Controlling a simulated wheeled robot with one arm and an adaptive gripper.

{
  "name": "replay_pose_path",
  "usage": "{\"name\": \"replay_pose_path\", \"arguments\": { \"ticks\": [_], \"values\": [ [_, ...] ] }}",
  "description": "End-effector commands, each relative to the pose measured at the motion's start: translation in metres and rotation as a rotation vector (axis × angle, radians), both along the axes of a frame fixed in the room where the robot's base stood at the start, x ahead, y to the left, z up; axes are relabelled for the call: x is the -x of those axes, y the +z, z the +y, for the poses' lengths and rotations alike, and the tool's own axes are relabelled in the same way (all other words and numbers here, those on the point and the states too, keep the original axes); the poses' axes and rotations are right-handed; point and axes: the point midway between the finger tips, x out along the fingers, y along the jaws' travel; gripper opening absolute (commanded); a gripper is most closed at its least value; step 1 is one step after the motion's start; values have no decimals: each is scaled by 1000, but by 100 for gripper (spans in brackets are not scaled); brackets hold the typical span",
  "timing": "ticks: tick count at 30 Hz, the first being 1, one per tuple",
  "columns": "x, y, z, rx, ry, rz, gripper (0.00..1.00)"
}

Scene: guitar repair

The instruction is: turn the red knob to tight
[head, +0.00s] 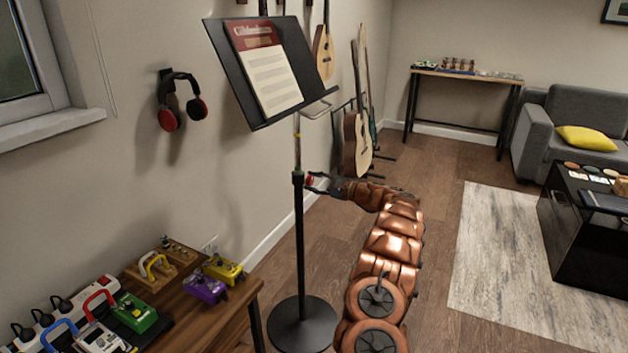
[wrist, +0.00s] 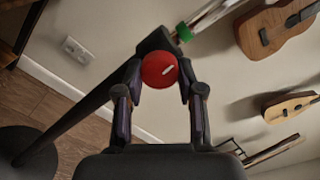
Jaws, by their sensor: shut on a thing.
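The red knob (wrist: 160,70) sits on the collar of the black music stand and faces the wrist camera. It has a short white mark on its face, pointing to the upper right in the wrist view. My gripper (wrist: 160,80) is shut on the knob, with one finger on each side of it. In the head view the knob (head: 309,180) is a small red spot on the stand's post (head: 299,225), and my gripper (head: 318,182) reaches it from the right. A green band (wrist: 183,32) circles the silver tube just above the collar.
The stand's desk (head: 270,75) holds a music sheet above my gripper. Guitars (head: 357,140) stand and hang along the wall behind. A wooden table (head: 215,315) with pedals is at lower left. The floor right of my arm is clear up to the rug (head: 510,270).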

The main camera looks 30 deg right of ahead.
Motion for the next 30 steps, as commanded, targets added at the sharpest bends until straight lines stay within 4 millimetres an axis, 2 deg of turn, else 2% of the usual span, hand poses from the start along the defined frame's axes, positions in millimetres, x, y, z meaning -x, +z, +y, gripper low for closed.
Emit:
{"name": "replay_pose_path", "arguments": {
  "ticks": [19, 20, 26, 30],
  "values": [
    [0, 1, 0, -42, -3, 23, 3],
    [0, 1, 0, -42, -3, 23, 41],
    [0, 0, 0, -42, -2, 24, 62],
    [0, 0, 0, -42, -1, 24, 63]
  ]
}}
